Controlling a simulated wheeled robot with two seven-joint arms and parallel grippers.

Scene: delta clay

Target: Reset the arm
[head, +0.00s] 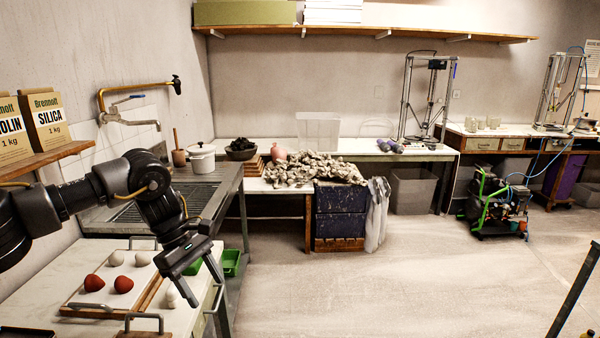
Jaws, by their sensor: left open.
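My left arm comes in from the left, bent over the white-topped counter (30,290). My left gripper (186,284) points down beside the right end of a tray (72,309) and is open, with nothing seen between its fingers. The tray holds red lumps (123,284) and pale lumps (116,258). Another pale lump (172,298) stands near the gripper, partly hidden. My right gripper is out of view.
A sink unit (205,190) with a brass tap (125,115) stands behind the arm. A white pot (201,158) sits on it. Green bins (231,262) are below, right of the counter. A green-framed compressor (497,205) stands on the open floor (400,285).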

